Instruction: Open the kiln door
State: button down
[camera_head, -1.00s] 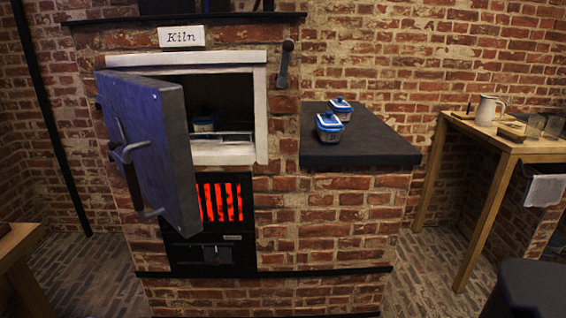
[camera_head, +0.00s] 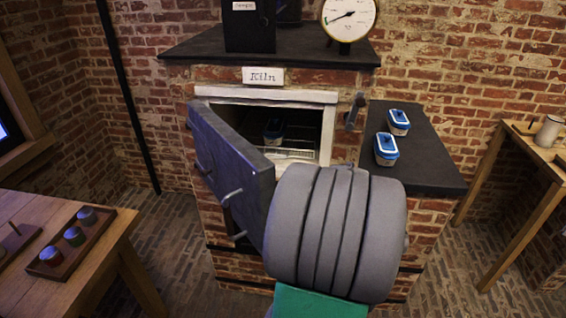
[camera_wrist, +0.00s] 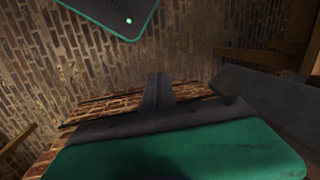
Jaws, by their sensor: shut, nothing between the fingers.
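The kiln door (camera_head: 232,155) is a thick grey metal slab hinged on the left. It stands wide open, swung out from the kiln opening, with its bar handles on the outer face. My arm covers the lower right of the door and kiln, and hides my gripper in the head view. In the wrist view my gripper (camera_wrist: 158,82) is shut and empty. A dark slab (camera_wrist: 265,100) lies to its right; I cannot tell surely whether it is the door.
Two blue-lidded jars (camera_head: 386,149) stand on the dark ledge (camera_head: 425,170) right of the kiln. A wooden table (camera_head: 95,245) with a tray is at the left. A wooden table (camera_head: 525,150) with a jug is at the right. Brick floor shows between them.

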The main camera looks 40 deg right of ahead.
jog(key=w+d+r+n+t+y+p, duration=0.1)
jog(key=d+r+n+t+p, duration=0.2)
jog(key=r, duration=0.8)
jog(key=d+r+n+t+y+p, duration=0.1)
jog(key=d+r+n+y+p, duration=0.3)
jog(key=r, duration=0.6)
jog(key=w+a+f+n+h+b, duration=0.1)
jog(key=w+a+f+h+b, duration=0.1)
jog(key=w+a+f+b, duration=0.3)
notch_tip(320, 180, down, 3)
jog(key=a+b, duration=0.2)
jog(key=b, duration=0.1)
jog(key=shift+w+a+r+n, duration=0.15)
jog(key=shift+a+n, duration=0.15)
jog(key=shift+w+a, duration=0.1)
jog(key=shift+a, duration=0.1)
